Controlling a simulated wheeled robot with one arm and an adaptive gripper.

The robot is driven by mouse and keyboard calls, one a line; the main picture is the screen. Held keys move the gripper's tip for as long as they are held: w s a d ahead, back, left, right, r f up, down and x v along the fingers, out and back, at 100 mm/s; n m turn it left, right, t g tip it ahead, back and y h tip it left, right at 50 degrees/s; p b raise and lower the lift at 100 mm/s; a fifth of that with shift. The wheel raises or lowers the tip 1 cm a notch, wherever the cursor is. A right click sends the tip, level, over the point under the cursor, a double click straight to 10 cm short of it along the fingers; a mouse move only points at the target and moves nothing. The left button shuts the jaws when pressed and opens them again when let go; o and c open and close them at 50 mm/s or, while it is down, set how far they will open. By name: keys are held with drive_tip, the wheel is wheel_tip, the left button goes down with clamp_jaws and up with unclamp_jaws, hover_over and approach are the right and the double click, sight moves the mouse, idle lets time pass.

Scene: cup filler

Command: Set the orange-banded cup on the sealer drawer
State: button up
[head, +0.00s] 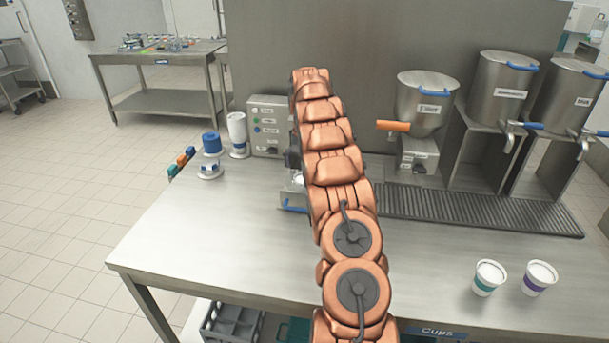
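My copper-coloured arm rises through the middle of the head view and hides much of what is behind it. A dark part of my gripper (291,158) shows at the arm's left edge, in front of the sealer (268,127); its fingers are hidden. The sealer is a grey box with buttons. Its drawer (292,204), with a blue handle, sticks out low, partly behind my arm. A small white patch (298,179) shows just above the drawer, under the gripper; I cannot tell whether it is a cup. No orange band is visible.
A teal-banded cup (488,278) and a purple-banded cup (538,278) stand at the right front. Steel dispensers (502,88) and a drip grate (480,209) are behind them. A blue-topped item (211,145) and a white container (237,133) stand left of the sealer. The left front counter is clear.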

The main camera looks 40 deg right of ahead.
drive_tip(key=shift+r+b, duration=0.4)
drive_tip(key=shift+r, duration=1.1)
drive_tip(key=shift+r+p, duration=1.55)
drive_tip(key=shift+r, duration=1.15)
